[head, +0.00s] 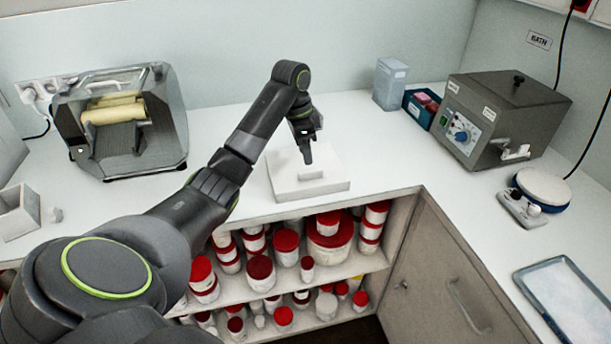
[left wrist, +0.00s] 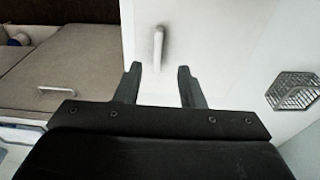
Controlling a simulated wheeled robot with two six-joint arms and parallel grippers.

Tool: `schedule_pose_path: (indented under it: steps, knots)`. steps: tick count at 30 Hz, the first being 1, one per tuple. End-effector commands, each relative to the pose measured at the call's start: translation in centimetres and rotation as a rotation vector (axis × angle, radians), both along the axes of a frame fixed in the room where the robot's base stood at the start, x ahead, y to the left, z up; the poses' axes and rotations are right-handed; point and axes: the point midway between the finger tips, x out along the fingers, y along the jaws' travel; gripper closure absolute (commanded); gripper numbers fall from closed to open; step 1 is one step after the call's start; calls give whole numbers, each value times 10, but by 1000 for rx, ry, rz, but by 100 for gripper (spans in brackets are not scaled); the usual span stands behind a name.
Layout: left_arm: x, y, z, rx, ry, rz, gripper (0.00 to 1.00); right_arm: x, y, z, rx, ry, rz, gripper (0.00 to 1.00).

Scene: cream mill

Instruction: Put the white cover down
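The white cover (head: 290,188) is a flat, square white slab with a small raised handle (head: 311,174). It lies level on the white counter, close to the front edge above the open shelves. My left gripper (head: 307,158) points down just above the handle. In the left wrist view the left gripper (left wrist: 158,72) has its two dark fingers spread wide, with nothing held between them. The handle (left wrist: 158,45) shows there as a pale bar just ahead of the gap between the fingertips. My right gripper is in neither view.
A grey machine with cream rollers (head: 120,125) stands at the back left. A grey bath unit (head: 500,120) stands at the right, with a small scale (head: 540,190) and a blue-rimmed tray (head: 524,277) in front. Red-lidded jars (head: 286,243) fill the shelves below. Counter right of the cover is clear.

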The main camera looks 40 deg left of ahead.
Motion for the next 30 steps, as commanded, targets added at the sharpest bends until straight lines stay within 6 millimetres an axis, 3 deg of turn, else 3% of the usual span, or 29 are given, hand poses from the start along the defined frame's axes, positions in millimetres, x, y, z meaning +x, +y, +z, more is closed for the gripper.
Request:
schedule_pose_path:
  steps: [12, 20, 28, 30]
  knots:
    - [6, -10, -47, -1, 1, 1, 65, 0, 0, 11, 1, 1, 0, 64]
    - [6, -10, -51, 1, 0, 0, 65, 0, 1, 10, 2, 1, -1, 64]
    - [6, -10, -51, 1, -1, 0, 97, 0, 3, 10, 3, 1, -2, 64]
    - [6, -10, -51, 1, -1, 0, 100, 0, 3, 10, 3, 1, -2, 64]
